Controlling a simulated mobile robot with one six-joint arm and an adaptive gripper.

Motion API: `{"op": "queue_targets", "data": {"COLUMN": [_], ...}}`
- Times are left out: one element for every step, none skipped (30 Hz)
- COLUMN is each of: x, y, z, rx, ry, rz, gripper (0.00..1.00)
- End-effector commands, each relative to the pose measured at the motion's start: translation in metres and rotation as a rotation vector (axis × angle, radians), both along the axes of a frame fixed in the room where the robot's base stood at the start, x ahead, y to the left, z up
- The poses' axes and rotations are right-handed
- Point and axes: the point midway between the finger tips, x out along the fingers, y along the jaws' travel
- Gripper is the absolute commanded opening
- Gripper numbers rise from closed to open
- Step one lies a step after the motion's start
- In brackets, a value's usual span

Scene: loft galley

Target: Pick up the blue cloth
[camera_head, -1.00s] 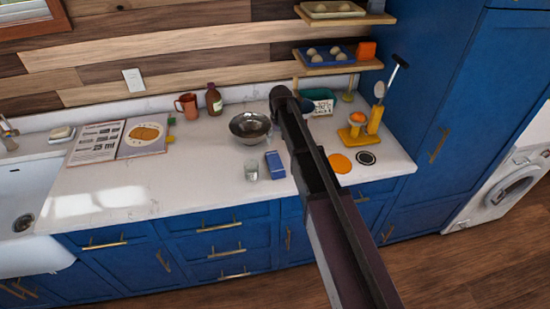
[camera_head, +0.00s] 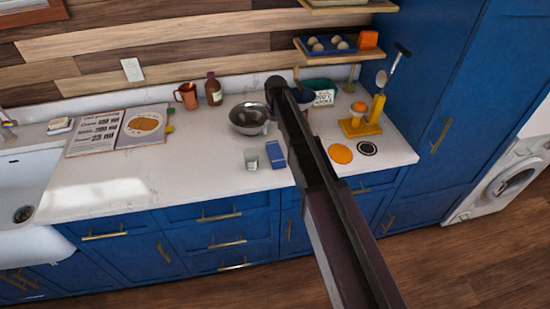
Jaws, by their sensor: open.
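A small blue rectangular thing (camera_head: 275,155) lies on the white counter near its front edge, just left of my arm. It may be the folded blue cloth, but it is too small to be sure; no other cloth shows clearly. My arm reaches from the bottom right up over the counter, and its far end is by the metal bowl. My gripper does not show; the arm may be hiding it.
A clear glass (camera_head: 251,159) stands close left of the blue thing. A metal bowl (camera_head: 243,120) is behind it. An orange disc (camera_head: 340,154) and yellow stand (camera_head: 362,130) are to the right. An open book (camera_head: 118,129) lies left; the counter's front left is bare.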

Motion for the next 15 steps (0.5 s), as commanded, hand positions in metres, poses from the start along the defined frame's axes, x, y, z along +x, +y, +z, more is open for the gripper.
{"op": "queue_targets", "data": {"x": [0.0, 0.0, 0.0, 0.0, 0.0, 0.0, 0.0, 0.0, 0.0, 0.0, 0.0, 0.0, 0.0, 0.0, 0.0], "y": [0.0, 0.0, 0.0, 0.0, 0.0, 0.0, 0.0, 0.0, -0.001, -0.001, -0.001, -0.001, -0.001, -0.001, -0.001], "z": [-0.009, -0.011, -0.014, -0.016, -0.019, -0.022, -0.024, -0.026, -0.029, -0.032, -0.034, -0.037, -0.039, -0.042, -0.045], "rx": [0.0, 0.0, 0.0, 0.0, 0.0, 0.0, 0.0, 0.0, 0.0, 0.0, 0.0, 0.0, 0.0, 0.0, 0.0], "ry": [0.0, 0.0, 0.0, 0.0, 0.0, 0.0, 0.0, 0.0, 0.0, 0.0, 0.0, 0.0, 0.0, 0.0, 0.0], "rz": [0.0, 0.0, 0.0, 0.0, 0.0, -0.001, -0.001, -0.001, -0.001, -0.001, -0.001, -0.001, -0.001, -0.001, -0.001], "gripper": [1.0, 1.0, 1.0, 1.0, 1.0, 1.0, 1.0, 1.0, 1.0, 1.0, 1.0, 1.0, 1.0, 1.0, 1.0]}}
